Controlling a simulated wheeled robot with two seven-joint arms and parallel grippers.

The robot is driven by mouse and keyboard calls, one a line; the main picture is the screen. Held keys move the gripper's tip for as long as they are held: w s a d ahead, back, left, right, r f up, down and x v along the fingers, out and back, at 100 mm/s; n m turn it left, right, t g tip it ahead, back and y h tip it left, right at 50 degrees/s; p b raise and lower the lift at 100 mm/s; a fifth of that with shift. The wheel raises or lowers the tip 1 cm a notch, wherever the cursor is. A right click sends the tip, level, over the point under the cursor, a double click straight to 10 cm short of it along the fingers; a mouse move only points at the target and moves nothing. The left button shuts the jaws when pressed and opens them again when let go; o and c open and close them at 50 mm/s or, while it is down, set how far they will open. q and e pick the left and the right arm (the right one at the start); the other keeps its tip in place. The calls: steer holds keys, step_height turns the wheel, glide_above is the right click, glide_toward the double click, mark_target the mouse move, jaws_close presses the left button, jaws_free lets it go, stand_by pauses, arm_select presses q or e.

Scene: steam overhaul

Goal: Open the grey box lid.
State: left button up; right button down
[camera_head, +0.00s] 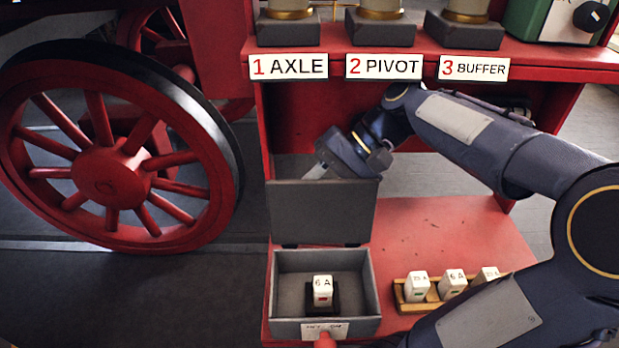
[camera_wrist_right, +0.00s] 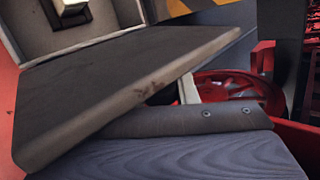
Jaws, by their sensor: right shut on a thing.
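The grey box (camera_head: 373,295) stands on the red bench with its inside exposed. Its grey lid (camera_head: 322,212) is raised nearly upright at the back edge, and the lid also fills the middle of the right wrist view (camera_wrist_right: 120,85). My right gripper (camera_head: 316,171) is at the lid's top edge, reaching from behind it. It is shut on the lid, though the lid partly hides the fingertips. My left gripper is not in view.
A wooden rack (camera_head: 433,303) with white blocks stands right of the box, partly behind my right arm. A red shelf with labels AXLE, PIVOT and BUFFER (camera_head: 474,68) runs above. A large red spoked wheel (camera_head: 111,180) stands at left.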

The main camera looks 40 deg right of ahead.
steer(key=shift+w+r, duration=0.1)
steer(key=shift+w, duration=0.1)
stand_by(0.3)
steer(key=c, duration=1.1)
jaws_free()
steer(key=shift+d, duration=0.15)
steer(key=shift+s+d+r+b, duration=0.1)
steer(key=shift+d+r+b, duration=0.05)
steer(key=shift+d+b, duration=0.15)
steer(key=s+d, duration=0.1)
steer(key=d, duration=0.2)
steer(key=s+d+b, duration=0.1)
steer(key=d, duration=0.3)
steer(key=s+d+b, duration=0.1)
steer(key=s+d, duration=0.1)
steer(key=d, duration=0.2)
steer(key=shift+d+r, duration=0.15)
steer(key=shift+d, duration=0.1)
